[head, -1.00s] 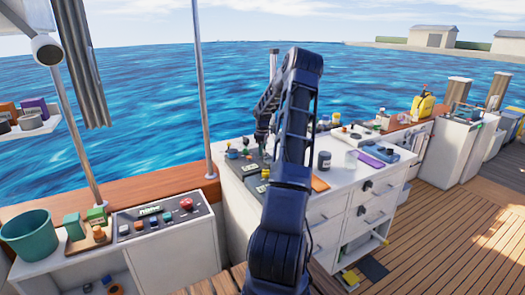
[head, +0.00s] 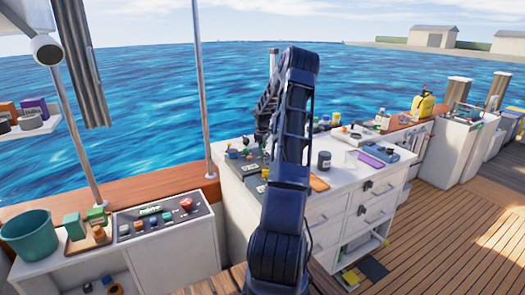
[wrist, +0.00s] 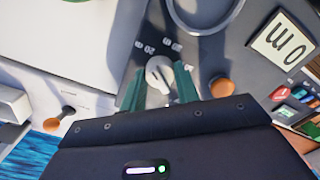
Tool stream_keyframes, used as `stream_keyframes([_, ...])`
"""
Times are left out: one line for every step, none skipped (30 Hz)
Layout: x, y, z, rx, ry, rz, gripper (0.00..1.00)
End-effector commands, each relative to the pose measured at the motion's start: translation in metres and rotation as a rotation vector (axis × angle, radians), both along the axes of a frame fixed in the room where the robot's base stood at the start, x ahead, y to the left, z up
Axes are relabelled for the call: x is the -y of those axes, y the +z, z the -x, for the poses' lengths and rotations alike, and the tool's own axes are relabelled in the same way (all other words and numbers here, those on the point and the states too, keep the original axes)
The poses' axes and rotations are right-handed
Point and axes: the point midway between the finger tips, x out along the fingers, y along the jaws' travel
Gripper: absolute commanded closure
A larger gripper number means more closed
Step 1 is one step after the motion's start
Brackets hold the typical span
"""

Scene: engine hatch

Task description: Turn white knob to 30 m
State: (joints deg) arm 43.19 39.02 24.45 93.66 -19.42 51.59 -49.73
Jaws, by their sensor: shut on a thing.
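The white knob (wrist: 158,72) sits on a dark panel in the wrist view, with small light numbers printed around its far side. They are too small to read surely, so I cannot tell its exact setting. My gripper (wrist: 160,86) has its two green fingers on either side of the knob and is shut on it. A pale plate with dark characters, "0 m" turned on its side (wrist: 284,40), is at the upper right. In the head view my gripper (head: 262,138) is over the panel on the white counter, and the knob cannot be made out.
A grey ring (wrist: 205,28) lies above. Bottles and other loose items crowd the counter (head: 335,183). A separate console (head: 165,222) stands at the left.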

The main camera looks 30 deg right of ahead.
Motion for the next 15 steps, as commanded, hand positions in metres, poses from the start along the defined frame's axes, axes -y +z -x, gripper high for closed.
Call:
stream_keyframes([-0.0008, 0.001, -0.0008, 0.001, -0.029, 0.002, 0.92])
stream_keyframes([-0.0011, 0.0012, -0.0009, 0.001, -0.051, 0.002, 0.92])
stream_keyframes([-0.0006, 0.0012, -0.0007, 0.0, -0.083, 0.002, 0.92])
stream_keyframes([-0.0007, 0.0012, -0.0007, 0.001, -0.109, 0.002, 0.92])
stream_keyframes([-0.0013, 0.0012, -0.001, 0.001, -0.135, 0.002, 0.92])
stream_keyframes([-0.0008, 0.0011, -0.0008, 0.0, -0.171, 0.002, 0.92])
stream_keyframes([-0.001, 0.001, -0.0009, 0.001, -0.199, 0.002, 0.92])
stream_keyframes([-0.0008, 0.0009, -0.0009, 0.001, -0.228, 0.002, 0.92])
stream_keyframes([-0.0011, 0.0009, -0.0011, 0.001, -0.266, 0.002, 0.92])
stream_keyframes([-0.0009, 0.0008, -0.001, 0.001, -0.295, 0.002, 0.92])
stream_keyframes([-0.0007, 0.0008, -0.0009, 0.001, -0.323, 0.002, 0.92])
stream_keyframes([-0.0012, 0.0008, -0.0012, 0.001, -0.361, 0.002, 0.92])
stream_keyframes([-0.0007, 0.0008, -0.001, 0.001, -0.391, 0.002, 0.92])
stream_keyframes([-0.0007, 0.0009, -0.0011, 0.002, -0.418, 0.001, 0.92])
stream_keyframes([-0.0007, 0.0009, -0.0011, 0.002, -0.456, 0.002, 0.92])
